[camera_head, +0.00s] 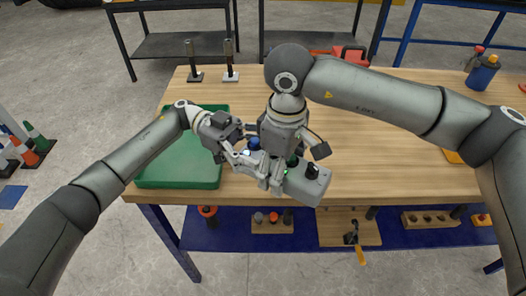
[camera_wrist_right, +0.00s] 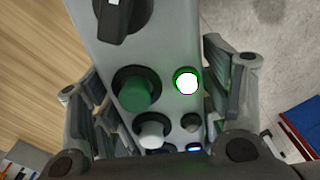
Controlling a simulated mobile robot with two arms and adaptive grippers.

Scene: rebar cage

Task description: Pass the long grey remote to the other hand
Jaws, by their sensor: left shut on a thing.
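The long grey remote (camera_head: 304,186) is a light grey bar with round buttons, held tilted above the table's front edge. My left gripper (camera_head: 256,160) is shut on its left part. My right gripper (camera_head: 292,166) comes down over the remote from above with its fingers spread. In the right wrist view the remote (camera_wrist_right: 150,45) lies between the two fingers of my right gripper (camera_wrist_right: 155,100). It shows a black knob, a green button, a white button and a lit button. Whether these fingers touch its sides is hard to tell.
The wooden table (camera_head: 400,180) lies beneath, with a green tray (camera_head: 180,165) at left. Two black posts (camera_head: 229,65) stand at the back, near a red toolbox (camera_head: 350,52). A blue bottle (camera_head: 482,73) stands at back right. A blue lower shelf (camera_head: 235,238) holds several items.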

